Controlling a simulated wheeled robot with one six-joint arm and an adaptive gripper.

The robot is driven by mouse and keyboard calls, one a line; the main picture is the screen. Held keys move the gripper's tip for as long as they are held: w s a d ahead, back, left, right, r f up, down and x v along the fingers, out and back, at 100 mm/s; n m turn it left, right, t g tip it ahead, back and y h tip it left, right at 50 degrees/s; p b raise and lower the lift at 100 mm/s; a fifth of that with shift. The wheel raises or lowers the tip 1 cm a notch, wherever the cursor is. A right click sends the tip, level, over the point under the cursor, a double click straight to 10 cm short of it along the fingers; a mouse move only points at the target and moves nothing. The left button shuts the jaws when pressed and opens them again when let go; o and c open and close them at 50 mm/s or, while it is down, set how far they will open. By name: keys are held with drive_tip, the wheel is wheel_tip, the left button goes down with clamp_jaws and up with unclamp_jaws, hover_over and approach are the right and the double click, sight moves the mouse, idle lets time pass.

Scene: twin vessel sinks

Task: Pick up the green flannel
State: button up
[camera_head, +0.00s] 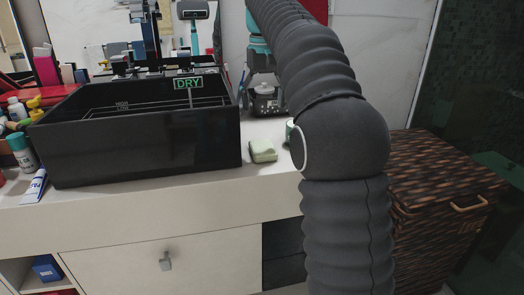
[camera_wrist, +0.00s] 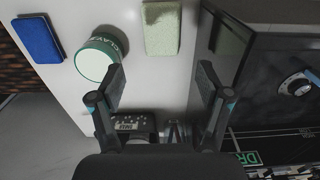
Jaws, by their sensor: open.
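The green flannel (camera_head: 262,151) looks like a small pale green folded block lying on the white counter, right of the black basin. It also shows at the top middle of the wrist view (camera_wrist: 161,28), lying flat. My gripper (camera_wrist: 160,85) is open and empty in the wrist view, its two fingers spread apart. The flannel appears beyond the fingertips, roughly in line with the gap between them, and neither finger touches it. In the head view my arm comes down at the right, and the gripper cannot be made out.
The black basin (camera_head: 150,150) stands close left of the flannel; its drain (camera_wrist: 297,83) shows in the wrist view. A green and white jar (camera_wrist: 97,58) stands beside the flannel, by the left finger. A blue block (camera_wrist: 37,37) lies farther left. A woven basket (camera_head: 440,190) stands right.

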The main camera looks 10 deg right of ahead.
sight(263, 146)
wheel_tip(263, 146, down, 12)
drive_tip(key=b, duration=0.3)
drive_tip(key=shift+a, duration=0.1)
idle(0.3)
drive_tip(key=c, duration=0.8)
drive_tip(key=shift+w+r, duration=0.1)
drive_tip(key=shift+r, duration=0.05)
